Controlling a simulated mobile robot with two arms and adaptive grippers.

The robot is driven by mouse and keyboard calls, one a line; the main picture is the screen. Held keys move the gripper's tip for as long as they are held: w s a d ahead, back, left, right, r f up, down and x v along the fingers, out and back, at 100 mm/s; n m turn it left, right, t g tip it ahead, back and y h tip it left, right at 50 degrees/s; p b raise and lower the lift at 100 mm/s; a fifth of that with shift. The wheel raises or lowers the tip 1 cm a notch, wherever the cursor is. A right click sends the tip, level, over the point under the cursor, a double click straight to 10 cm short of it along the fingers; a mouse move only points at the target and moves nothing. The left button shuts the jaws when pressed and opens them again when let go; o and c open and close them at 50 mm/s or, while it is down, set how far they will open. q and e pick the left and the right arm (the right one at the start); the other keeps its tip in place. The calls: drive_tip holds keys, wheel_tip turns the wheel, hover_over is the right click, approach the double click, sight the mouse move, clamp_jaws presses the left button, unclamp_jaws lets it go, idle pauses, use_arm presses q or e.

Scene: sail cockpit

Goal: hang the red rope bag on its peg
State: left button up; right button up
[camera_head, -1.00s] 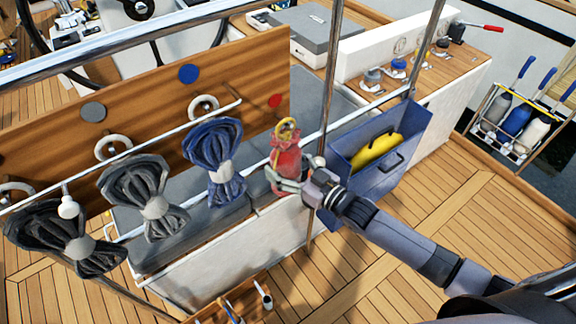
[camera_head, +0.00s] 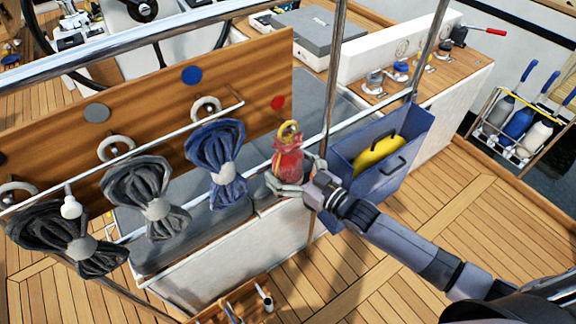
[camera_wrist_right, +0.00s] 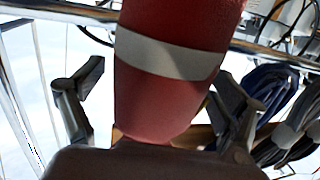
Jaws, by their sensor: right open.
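The red rope bag (camera_head: 288,160) has a yellow loop (camera_head: 289,132) at its top and hangs upright in front of the wooden board, below the red dot (camera_head: 278,102). My right gripper (camera_head: 288,186) is open around the lower part of the bag. In the right wrist view the bag (camera_wrist_right: 165,95), with a white band, fills the middle, and the fingers (camera_wrist_right: 160,105) stand apart on both sides of it with gaps. The peg behind the yellow loop is hidden, so I cannot tell how the loop sits on it. My left gripper is not in view.
The blue rope coil (camera_head: 216,160) and two darker coils, grey (camera_head: 140,190) and black (camera_head: 60,240), hang to the left. A blue box (camera_head: 385,180) holding a yellow object (camera_head: 378,157) is just right of my right gripper. A metal post (camera_head: 330,90) stands close by.

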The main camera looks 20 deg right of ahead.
drive_tip(key=shift+f, duration=0.15)
drive_tip(key=shift+s+d, duration=0.15)
drive_tip(key=shift+s, duration=0.05)
drive_tip(key=v, duration=1.1)
drive_tip(key=shift+s, duration=0.3)
drive_tip(key=d+f+m+g+h+b, duration=0.1)
drive_tip(key=d+f+h, duration=0.2)
drive_tip(key=f, duration=0.6)
drive_tip(key=d+f+m+g+h+b, duration=0.15)
drive_tip(key=d+f, duration=0.25)
drive_tip(key=f, duration=0.4)
drive_tip(key=s+d+f+g+h, duration=0.15)
drive_tip(key=s+f, duration=0.25)
drive_tip(key=f, duration=0.5)
drive_tip(key=s+d+f+g+h, duration=0.15)
drive_tip(key=s+f, duration=0.25)
drive_tip(key=f, duration=0.5)
drive_tip(key=s+a+f+g+b, duration=0.1)
drive_tip(key=s+a+f+g, duration=0.1)
drive_tip(key=s+f, duration=0.4)
drive_tip(key=s+a+f+m+g+h, duration=0.1)
drive_tip(key=s+f, duration=0.5)
drive_tip(key=s, duration=0.7)
drive_tip(key=s+a+f+g+b, duration=0.1)
drive_tip(key=s+a+f+g, duration=0.2)
drive_tip(key=s+f+g, duration=0.2)
drive_tip(key=s+f, duration=0.2)
drive_tip(key=s, duration=0.2)
drive_tip(key=shift+s+h+b, duration=0.3)
drive_tip(key=shift+h+b, duration=0.05)
